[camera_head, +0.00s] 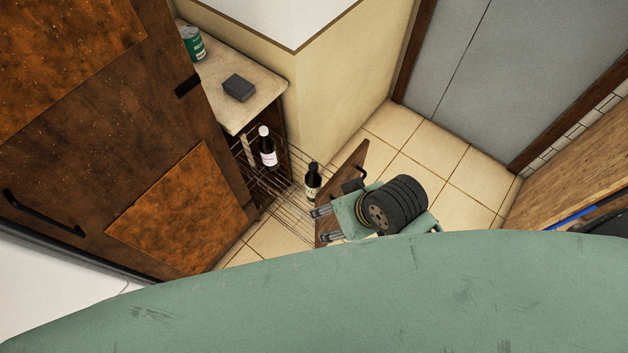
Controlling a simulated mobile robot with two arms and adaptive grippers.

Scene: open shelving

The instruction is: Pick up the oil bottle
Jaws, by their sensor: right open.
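Two dark bottles stand upright in the pulled-out wire rack (262,188). One bottle (267,148) has a white cap and a white label. The other bottle (312,183), nearer the rack's front panel, has a black cap and a pale label. I cannot tell which is the oil bottle. My right gripper (324,225) is open and empty, its fingers pointing left. It shows just below the black-capped bottle in the picture, apart from it, and overlaps the rack's front panel (352,163). My left gripper is not in view.
A counter (212,72) above the rack holds a green can (192,43) and a dark block (239,88). Brown cabinets (110,110) stand at left. The tiled floor (412,145) is clear toward the grey doors (485,70). My green body fills the bottom.

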